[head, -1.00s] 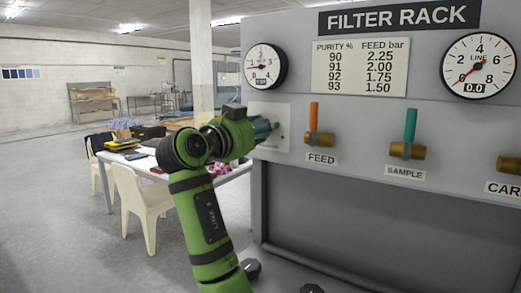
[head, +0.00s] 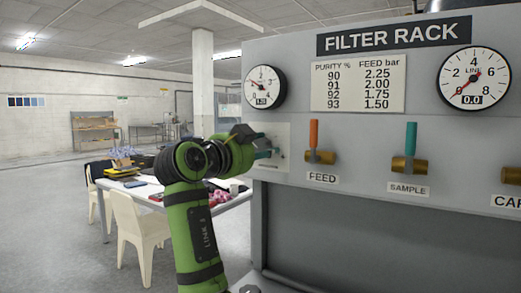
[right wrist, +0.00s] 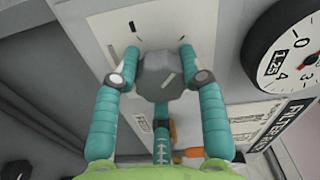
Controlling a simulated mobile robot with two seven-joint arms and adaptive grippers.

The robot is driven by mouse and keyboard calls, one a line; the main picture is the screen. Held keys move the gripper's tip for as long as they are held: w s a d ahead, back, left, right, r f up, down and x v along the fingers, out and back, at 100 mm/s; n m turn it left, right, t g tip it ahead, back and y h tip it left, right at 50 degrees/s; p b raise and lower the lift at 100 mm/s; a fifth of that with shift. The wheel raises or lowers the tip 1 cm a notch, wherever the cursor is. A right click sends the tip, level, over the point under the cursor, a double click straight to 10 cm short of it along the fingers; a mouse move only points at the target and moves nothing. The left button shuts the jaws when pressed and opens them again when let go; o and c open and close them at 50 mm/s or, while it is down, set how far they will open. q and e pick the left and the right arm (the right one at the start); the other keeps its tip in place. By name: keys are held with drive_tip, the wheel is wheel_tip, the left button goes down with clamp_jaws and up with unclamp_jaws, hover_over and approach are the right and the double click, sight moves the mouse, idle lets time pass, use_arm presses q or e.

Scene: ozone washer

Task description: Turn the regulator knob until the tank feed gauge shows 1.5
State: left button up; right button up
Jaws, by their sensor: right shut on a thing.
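The regulator knob (right wrist: 167,77) is a dark grey faceted knob with a pale mark, on a light plate (right wrist: 122,25) at the rack's left end. My right gripper (right wrist: 160,70) is shut on it, with teal fingers around its sides. In the head view the right gripper (head: 262,148) is at that plate and the knob is mostly hidden. The tank feed gauge (head: 265,87) is a round white dial above the plate. Its digital window reads 1.25 in the right wrist view (right wrist: 280,62), and its needle points up and left. My left gripper is out of view.
The FEED valve (head: 314,140) with an orange lever and the SAMPLE valve (head: 410,145) with a teal lever are to the right. A purity chart (head: 358,83) and a LINE gauge (head: 473,78) reading 0.0 are above them. A cluttered table and chairs stand left.

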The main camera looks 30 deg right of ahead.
drive_tip(key=shift+w, duration=0.1)
drive_tip(key=o, duration=1.2)
drive_tip(key=shift+c, duration=0.2)
drive_tip(key=shift+w+d+f, duration=0.1)
drive_tip(key=shift+w+f, duration=0.05)
drive_tip(key=shift+w, duration=0.1)
drive_tip(key=shift+s, duration=0.15)
drive_tip(key=v, duration=1.2)
